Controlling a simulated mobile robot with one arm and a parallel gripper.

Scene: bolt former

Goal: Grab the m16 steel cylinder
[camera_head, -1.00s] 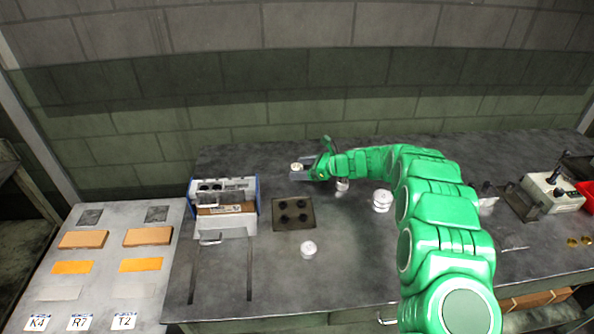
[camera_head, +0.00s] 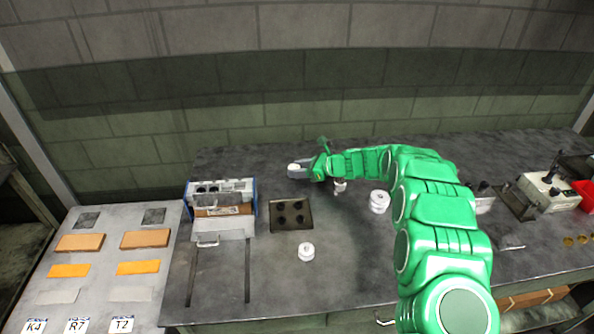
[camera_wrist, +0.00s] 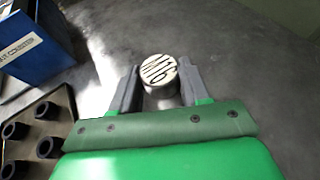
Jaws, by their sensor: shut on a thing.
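The M16 steel cylinder (camera_wrist: 159,74) stands between my gripper's two grey fingers in the wrist view, its light top marked "M16". My gripper (camera_wrist: 160,86) is shut on it, one finger on each side. In the head view the cylinder (camera_head: 294,166) shows as a small pale top at the end of my gripper (camera_head: 299,170), near the back of the bench. Its lower part is hidden by the fingers.
A blue-sided machine (camera_head: 222,205) stands left of my gripper. Other pale cylinders stand on the bench, one at the front (camera_head: 306,252) and one near my arm (camera_head: 379,201). The bench front is mostly clear.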

